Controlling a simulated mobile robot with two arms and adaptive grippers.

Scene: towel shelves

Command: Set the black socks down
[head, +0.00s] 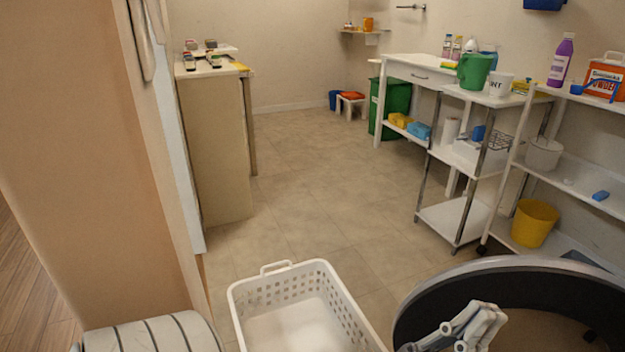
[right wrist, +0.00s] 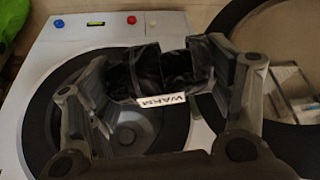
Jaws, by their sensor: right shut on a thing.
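The black socks (right wrist: 150,74) show in the right wrist view as a dark folded bundle with a white band reading "WARM". My right gripper (right wrist: 163,68) is shut on them, with a finger at each side. They are held in front of the round opening of a white washing machine (right wrist: 45,85). I cannot tell how far they are from it. The socks do not show in the head view.
A white laundry basket (head: 237,300) stands on the floor at bottom centre. A white shelf unit (head: 455,222) with a green jug and a mug, and shelves with bottles and a yellow bucket (head: 534,223), line the right. A beige cabinet (head: 215,150) stands left. Middle floor is clear.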

